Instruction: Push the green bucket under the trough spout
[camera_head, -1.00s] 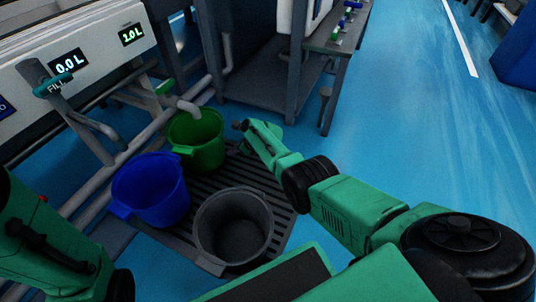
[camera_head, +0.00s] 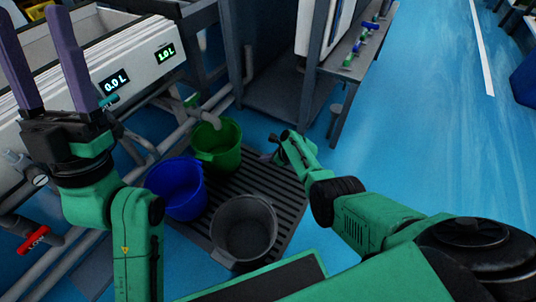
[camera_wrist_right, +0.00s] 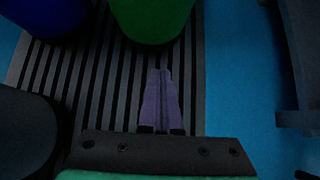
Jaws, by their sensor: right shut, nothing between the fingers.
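The green bucket (camera_head: 228,157) stands upright at the far end of a dark slatted rack. Its lower part also shows at the top of the right wrist view (camera_wrist_right: 150,18). The trough spout (camera_head: 208,115), a grey pipe end, overlaps the bucket's far-left rim in the head view; I cannot tell exactly how it lines up with the opening. My right gripper (camera_head: 266,157) is shut and empty, to the right of the green bucket. In the wrist view its purple fingers (camera_wrist_right: 160,75) point towards the bucket with a gap between. My left gripper (camera_head: 30,14) is raised at the left, open and empty.
A blue bucket (camera_head: 176,190) and a dark grey bucket (camera_head: 243,232) stand on the slatted rack (camera_head: 280,200). The trough (camera_head: 140,68) has displays reading 0.0 L and 1.0 L. A grey bench (camera_head: 345,70) stands beyond. Blue floor is clear to the right.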

